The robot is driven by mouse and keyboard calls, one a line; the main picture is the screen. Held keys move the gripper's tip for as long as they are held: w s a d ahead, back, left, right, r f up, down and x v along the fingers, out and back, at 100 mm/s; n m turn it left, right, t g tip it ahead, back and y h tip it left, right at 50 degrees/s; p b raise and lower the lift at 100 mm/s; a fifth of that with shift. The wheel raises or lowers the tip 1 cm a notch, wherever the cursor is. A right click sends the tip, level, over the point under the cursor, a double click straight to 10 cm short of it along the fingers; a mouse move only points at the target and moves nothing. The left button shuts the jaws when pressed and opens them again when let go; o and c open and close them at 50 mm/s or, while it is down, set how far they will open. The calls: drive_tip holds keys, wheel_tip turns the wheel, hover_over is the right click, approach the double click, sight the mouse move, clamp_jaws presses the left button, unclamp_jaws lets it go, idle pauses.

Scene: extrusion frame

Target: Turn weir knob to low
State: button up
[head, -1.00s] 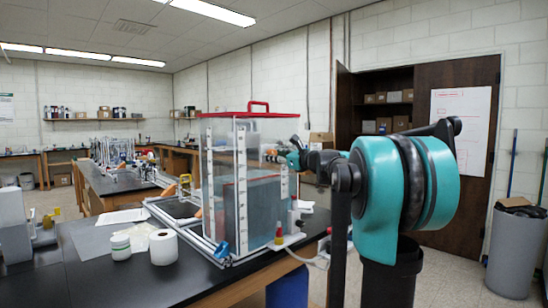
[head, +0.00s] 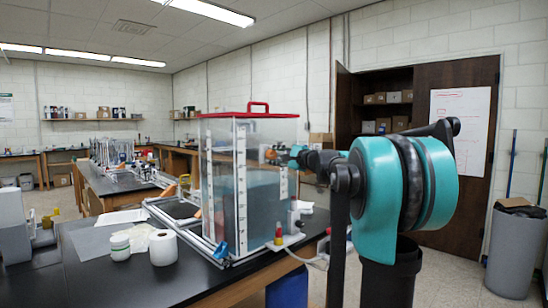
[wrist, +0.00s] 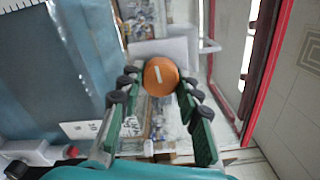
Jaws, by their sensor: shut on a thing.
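The weir knob (wrist: 161,76) is a round orange knob with a short white mark, seen in the wrist view. The mark is tilted slightly from the picture's vertical. My gripper (wrist: 160,92) has its green fingers with dark pads on either side of the knob and is shut on it. In the head view, my gripper (head: 281,155) reaches in at the right side of the clear tank (head: 240,150), and the orange knob (head: 269,154) shows small at its tip. No low label can be read.
The tank has a red lid (head: 250,115) with a handle and holds bluish water. It stands on a black bench (head: 95,270) with a paper roll (head: 163,247) and a white jar (head: 120,247).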

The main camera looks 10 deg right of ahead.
drive_tip(key=n, duration=0.4)
drive_tip(key=shift+n, duration=0.3)
drive_tip(key=n, duration=0.4)
drive_tip(key=shift+n, duration=0.3)
drive_tip(key=n, duration=0.3)
drive_tip(key=shift+r+n, duration=0.1)
drive_tip(key=shift+n, duration=0.2)
drive_tip(key=n, duration=0.4)
drive_tip(key=shift+s+a+n, duration=0.1)
drive_tip(key=shift+n, duration=0.2)
drive_tip(key=n, duration=0.4)
drive_tip(key=shift+n, duration=0.3)
drive_tip(key=n, duration=0.8)
drive_tip(key=shift+s+a+n, duration=0.1)
drive_tip(key=shift+n, duration=2.2)
